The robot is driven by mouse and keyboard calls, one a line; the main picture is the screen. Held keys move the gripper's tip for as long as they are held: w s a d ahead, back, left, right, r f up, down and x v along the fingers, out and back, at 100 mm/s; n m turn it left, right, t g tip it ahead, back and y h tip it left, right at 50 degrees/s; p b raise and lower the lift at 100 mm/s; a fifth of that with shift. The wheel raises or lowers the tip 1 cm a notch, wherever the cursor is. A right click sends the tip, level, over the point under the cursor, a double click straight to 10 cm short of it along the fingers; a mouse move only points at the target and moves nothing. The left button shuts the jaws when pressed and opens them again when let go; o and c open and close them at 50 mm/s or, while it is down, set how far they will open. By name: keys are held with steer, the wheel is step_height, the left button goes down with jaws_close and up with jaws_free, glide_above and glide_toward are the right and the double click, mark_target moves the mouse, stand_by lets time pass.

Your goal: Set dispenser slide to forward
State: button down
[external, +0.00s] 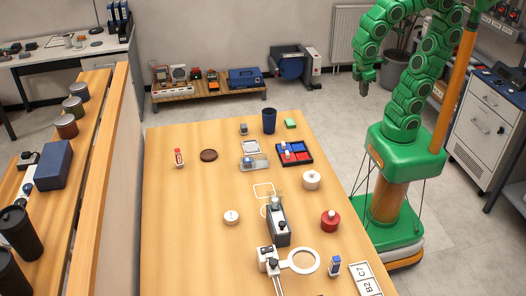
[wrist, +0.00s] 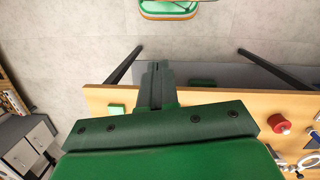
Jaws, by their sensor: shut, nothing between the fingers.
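A grey block-shaped device (external: 279,228) with a clear and dark top part stands on the wooden table, right of its middle; it may be the dispenser. A smaller grey-blue device (external: 248,164) sits farther back. I cannot tell which one carries the slide, nor the slide's position. My gripper (external: 364,90) hangs in the air beyond the table's back right, apart from everything. In the wrist view my gripper (wrist: 157,68) shows its fingers together, with nothing between them. Neither device shows clearly in the wrist view.
On the table (external: 180,230) stand a blue cup (external: 269,121), a red-and-blue tray (external: 306,158), a white jar (external: 311,180), a red jar (external: 330,221) and a ring magnifier (external: 316,262). A green block (external: 291,124) lies near the back right edge. The table's left front is clear.

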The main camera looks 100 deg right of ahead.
steer(key=w+a+r+n+h, duration=0.1)
steer(key=w+a+r+n, duration=0.15)
steer(key=w, duration=0.35)
steer(key=w+a+r+n+t+h, duration=0.1)
steer(key=w+a+n, duration=0.15)
steer(key=w, duration=0.45)
steer(key=w+a+r+n, duration=0.1)
steer(key=w+a+n, duration=0.15)
steer(key=w, duration=0.35)
steer(key=w+a+n+t+h, duration=0.2)
steer(key=w+a+n, duration=0.4)
steer(key=w+a, duration=0.65)
steer(key=w+a+f+n+t, duration=0.1)
steer(key=w+a+f+n, duration=0.15)
steer(key=a, duration=0.65)
steer(key=w+a+f+n+t, duration=0.1)
steer(key=w+a+n, duration=0.3)
steer(key=a, duration=0.5)
steer(key=s+a+f+n+t, duration=0.1)
steer(key=a+f+n, duration=0.1)
steer(key=a, duration=0.7)
steer(key=s+a+f+n+t, duration=0.1)
steer(key=s+a+f+n, duration=0.1)
steer(key=a, duration=0.7)
steer(key=shift+a+f+n+h, duration=0.2)
steer(key=shift+f+n+h, duration=0.25)
steer(key=shift+f, duration=0.5)
steer(key=shift+w+d+f, duration=0.1)
steer(key=shift+f, duration=0.05)
